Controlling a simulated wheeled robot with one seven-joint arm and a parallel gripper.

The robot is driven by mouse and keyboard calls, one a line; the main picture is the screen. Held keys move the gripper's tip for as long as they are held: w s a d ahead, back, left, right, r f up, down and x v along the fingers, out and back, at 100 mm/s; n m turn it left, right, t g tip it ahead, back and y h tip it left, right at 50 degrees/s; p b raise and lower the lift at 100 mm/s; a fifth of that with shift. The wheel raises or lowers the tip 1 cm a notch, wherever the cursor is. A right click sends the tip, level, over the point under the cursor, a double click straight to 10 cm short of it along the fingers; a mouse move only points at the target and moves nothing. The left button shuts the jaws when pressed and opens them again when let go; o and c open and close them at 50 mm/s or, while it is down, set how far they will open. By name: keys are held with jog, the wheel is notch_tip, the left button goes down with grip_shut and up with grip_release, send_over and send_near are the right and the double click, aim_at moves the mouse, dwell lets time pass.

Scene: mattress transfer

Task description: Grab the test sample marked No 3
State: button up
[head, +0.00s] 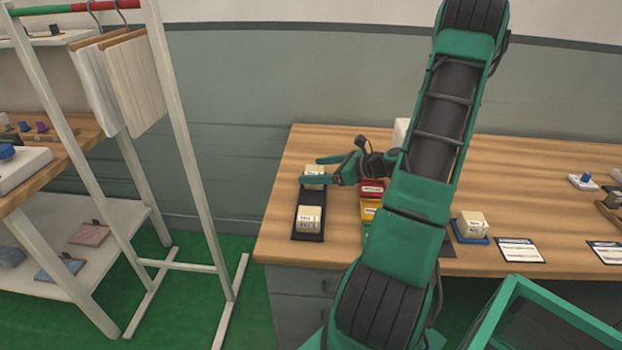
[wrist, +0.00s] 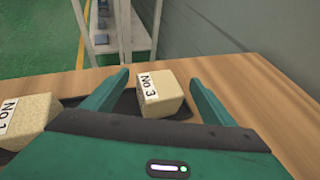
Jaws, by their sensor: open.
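The test sample marked No 3 (wrist: 163,94) is a beige foam block with a white label. In the wrist view it sits on a dark tray (wrist: 124,106) between the two fingers of my gripper (wrist: 160,82). My gripper is open, with a finger on each side of the block and visible room beside it. In the head view my gripper (head: 318,170) reaches left over the far end of the dark tray (head: 300,228), and the No 3 block (head: 315,171) shows between its fingers. A block marked No 1 (wrist: 22,118) sits nearby, left of the left finger.
Red (head: 372,188) and yellow (head: 369,208) bins stand right of the tray, close under my arm. Another beige block (head: 471,222) sits on a blue tray farther right, beside a paper card (head: 520,250). A white rack (head: 190,140) stands left of the table.

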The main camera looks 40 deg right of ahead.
jog(key=shift+x, duration=2.6)
jog(key=shift+s, duration=0.1)
jog(key=c, duration=1)
